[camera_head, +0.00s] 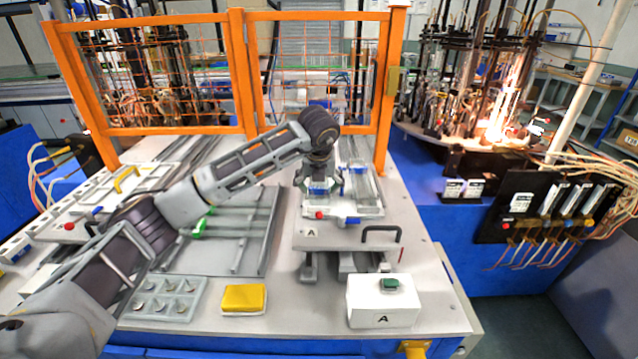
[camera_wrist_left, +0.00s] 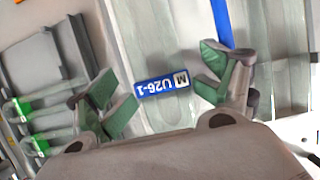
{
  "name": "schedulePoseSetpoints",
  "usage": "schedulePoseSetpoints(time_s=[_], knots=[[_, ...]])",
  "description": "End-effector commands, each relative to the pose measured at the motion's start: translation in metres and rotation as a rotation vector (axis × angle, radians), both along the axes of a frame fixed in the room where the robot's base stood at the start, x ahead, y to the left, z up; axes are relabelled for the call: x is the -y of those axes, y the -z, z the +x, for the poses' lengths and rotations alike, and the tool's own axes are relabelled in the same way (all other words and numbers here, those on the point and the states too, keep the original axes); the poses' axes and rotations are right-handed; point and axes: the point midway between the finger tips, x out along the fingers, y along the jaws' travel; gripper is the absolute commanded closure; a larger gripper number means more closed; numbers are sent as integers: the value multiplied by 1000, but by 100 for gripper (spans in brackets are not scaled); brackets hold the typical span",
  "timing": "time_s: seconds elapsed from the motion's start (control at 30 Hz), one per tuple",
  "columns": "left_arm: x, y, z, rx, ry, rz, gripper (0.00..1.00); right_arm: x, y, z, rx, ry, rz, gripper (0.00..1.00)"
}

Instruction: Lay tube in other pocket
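My left gripper (camera_head: 318,183) is over the fixture plate (camera_head: 312,234) marked A, its wrist hiding part of the fixture. In the left wrist view the gripper (camera_wrist_left: 164,84) is open, with green-padded fingers spread apart. Between them shows a blue label (camera_wrist_left: 163,84) reading U26-1, upside down. A clear, glass-like tube (camera_wrist_left: 150,35) seems to run past the label; I cannot tell whether the pads touch it. Clear glass (camera_head: 362,186) also shows on the fixture's right side in the head view. Pocket edges are too small to tell. My right gripper is not in view.
An orange mesh guard (camera_head: 237,75) stands behind the fixture. A black handle (camera_head: 381,234) and a white box with a green button (camera_head: 380,310) are in front. A yellow block (camera_head: 244,299) and a tray of small parts (camera_head: 163,314) lie at front left. Burners glow at right.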

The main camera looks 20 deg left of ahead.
Motion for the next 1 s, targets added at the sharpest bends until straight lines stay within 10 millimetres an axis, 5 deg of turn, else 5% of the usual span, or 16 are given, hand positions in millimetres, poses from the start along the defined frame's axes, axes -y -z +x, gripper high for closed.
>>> schedulePoseSetpoints(time_s=[0.57,1.0], knots=[[1,-3,-1,2,2,0,22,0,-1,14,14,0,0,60],[6,-47,-17,5,3,-1,22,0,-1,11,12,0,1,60]])
